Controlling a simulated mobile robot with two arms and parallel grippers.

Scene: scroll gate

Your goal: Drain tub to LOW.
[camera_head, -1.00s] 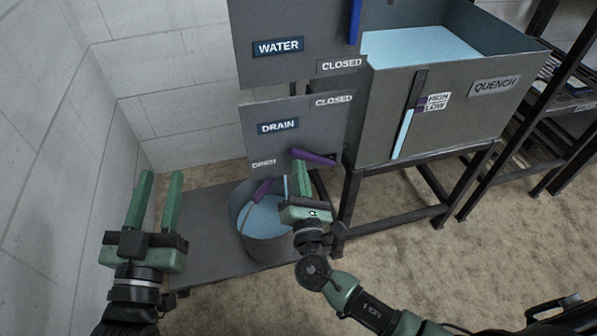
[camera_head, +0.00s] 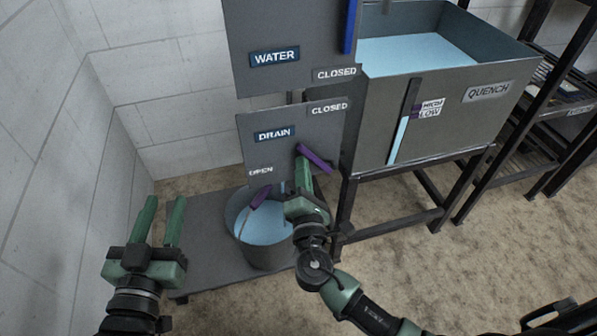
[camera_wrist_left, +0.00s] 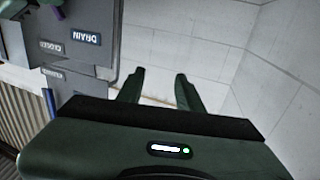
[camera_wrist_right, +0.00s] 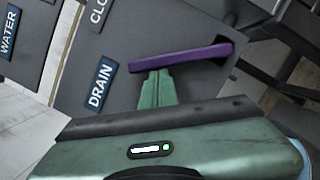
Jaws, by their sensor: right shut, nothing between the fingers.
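The quench tub (camera_head: 450,120) stands on a dark frame with light blue water (camera_head: 420,50) in it. The blue column of its gauge (camera_head: 399,138) tops out about level with the LOW mark (camera_head: 429,113). The purple drain lever (camera_head: 317,159) on the drain panel (camera_head: 255,152) slants, its left end raised, between the OPEN and CLOSED labels. My right gripper (camera_head: 303,172) is shut and empty, its tips at the lever's underside; this also shows in the right wrist view (camera_wrist_right: 156,76). My left gripper (camera_head: 158,215) is open and empty, away at the left.
A grey bucket (camera_head: 265,254) with light blue water and a purple grip stands below the drain on a grey platform (camera_head: 205,240). A thin blue stream shows above it. The water panel (camera_head: 243,70) has a blue lever (camera_head: 350,25) beside its CLOSED label. Shelves stand at right.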

